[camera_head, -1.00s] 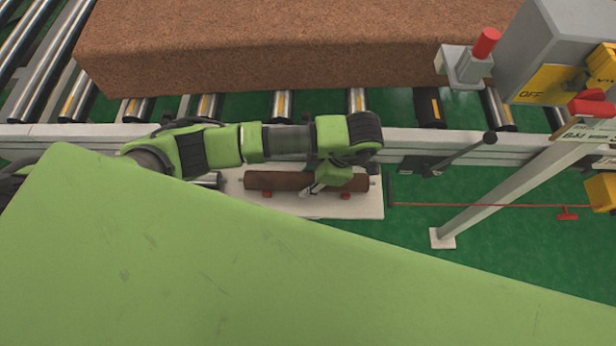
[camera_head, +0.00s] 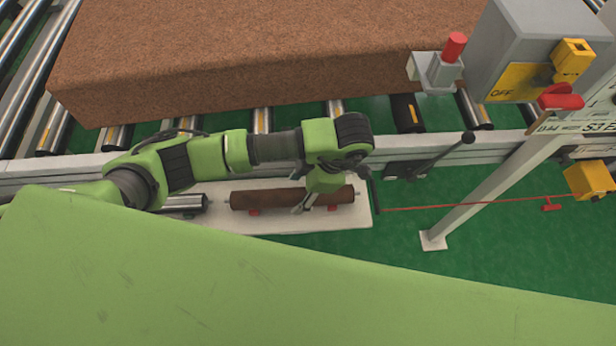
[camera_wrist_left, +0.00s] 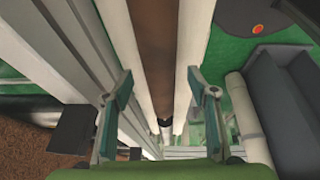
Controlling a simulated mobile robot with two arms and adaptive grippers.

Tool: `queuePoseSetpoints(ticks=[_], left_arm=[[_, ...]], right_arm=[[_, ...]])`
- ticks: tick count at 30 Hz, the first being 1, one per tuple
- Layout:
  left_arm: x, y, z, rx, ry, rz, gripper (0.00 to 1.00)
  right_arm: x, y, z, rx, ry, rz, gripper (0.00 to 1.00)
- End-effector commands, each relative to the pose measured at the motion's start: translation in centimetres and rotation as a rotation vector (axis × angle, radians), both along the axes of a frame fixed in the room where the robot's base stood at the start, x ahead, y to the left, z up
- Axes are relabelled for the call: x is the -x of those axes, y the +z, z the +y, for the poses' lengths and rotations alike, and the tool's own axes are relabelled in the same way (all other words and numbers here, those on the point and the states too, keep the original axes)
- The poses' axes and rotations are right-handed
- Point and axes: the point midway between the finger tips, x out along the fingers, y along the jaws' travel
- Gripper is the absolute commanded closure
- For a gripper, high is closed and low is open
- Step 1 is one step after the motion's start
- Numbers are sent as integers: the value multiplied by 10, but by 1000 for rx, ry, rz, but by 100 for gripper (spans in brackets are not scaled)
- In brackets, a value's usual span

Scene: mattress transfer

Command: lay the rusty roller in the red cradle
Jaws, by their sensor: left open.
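The rusty brown roller (camera_head: 265,199) lies lengthwise on a white shelf (camera_head: 285,223). Two small red pieces of the red cradle (camera_head: 254,212) show under its near edge; the roller hides the rest. My left gripper (camera_head: 305,204) reaches down over the right half of the roller and is open. In the left wrist view the roller (camera_wrist_left: 155,50) runs between the two spread fingers of the gripper (camera_wrist_left: 160,80), with a gap on both sides. My right gripper does not show.
A shiny metal roller (camera_head: 185,203) lies to the left on the shelf. Behind are the conveyor rail (camera_head: 85,165) and a large brown block (camera_head: 260,55). To the right stand a lever (camera_head: 445,155), a pale post (camera_head: 490,190) and a red cord (camera_head: 470,204).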

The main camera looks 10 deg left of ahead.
Motion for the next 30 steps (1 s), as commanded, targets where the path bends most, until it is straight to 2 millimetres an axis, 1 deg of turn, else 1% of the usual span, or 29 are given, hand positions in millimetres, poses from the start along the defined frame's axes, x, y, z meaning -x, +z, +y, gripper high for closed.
queuePoseSetpoints(ticks=[1, 9, 15, 20, 30], left_arm=[[-4, 10, -3, -2, -3, -8, 47], [-5, 55, -22, -3, -3, -8, 47], [-5, 76, -30, -3, 0, -5, 47], [-5, 82, -33, -3, 0, -1, 47], [-5, 82, -33, -3, 0, -1, 47]], right_arm=[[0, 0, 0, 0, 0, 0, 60], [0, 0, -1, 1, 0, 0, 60], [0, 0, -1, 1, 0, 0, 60], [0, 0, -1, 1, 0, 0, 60], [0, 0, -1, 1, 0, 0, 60]])
